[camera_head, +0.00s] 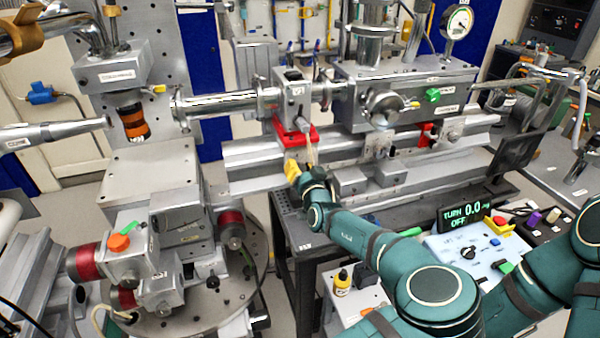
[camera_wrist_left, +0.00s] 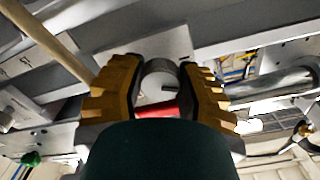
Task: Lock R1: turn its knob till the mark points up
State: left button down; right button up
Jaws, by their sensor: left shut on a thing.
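My left gripper (camera_head: 292,171) has yellow fingers and is at the front side of the rail, below a red clamp piece. In the left wrist view its fingers (camera_wrist_left: 160,88) are shut on a round grey knob (camera_wrist_left: 156,72), one on each side. A short dark mark shows on the knob's face, right of its middle in that view; I cannot tell from this how it points in the room. In the head view the knob is hidden by the gripper, and no R1 label is readable. My right gripper is out of view.
The red clamp piece (camera_head: 314,136) sits on the grey rail (camera_head: 252,150) just above the gripper. A grey box with a green knob (camera_head: 432,95) stands to the right. A display (camera_head: 465,214) reads "TURN 0.0" and "OFF". A round stage with red-ended motors (camera_head: 84,262) stands at left.

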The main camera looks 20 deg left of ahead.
pick_arm(q)
jog(key=m+b, duration=0.2)
jog(key=m, duration=0.3)
jog(key=shift+m+b, duration=0.3)
jog(key=shift+b, duration=0.05)
jog(key=m+b, duration=0.1)
jog(key=m, duration=0.2)
jog(key=shift+m+b, duration=0.65)
jog(key=shift+m, duration=1.35)
jog(key=shift+r, duration=0.1)
jog(key=c, duration=0.6)
grip_release()
jog(key=shift+w, duration=0.1)
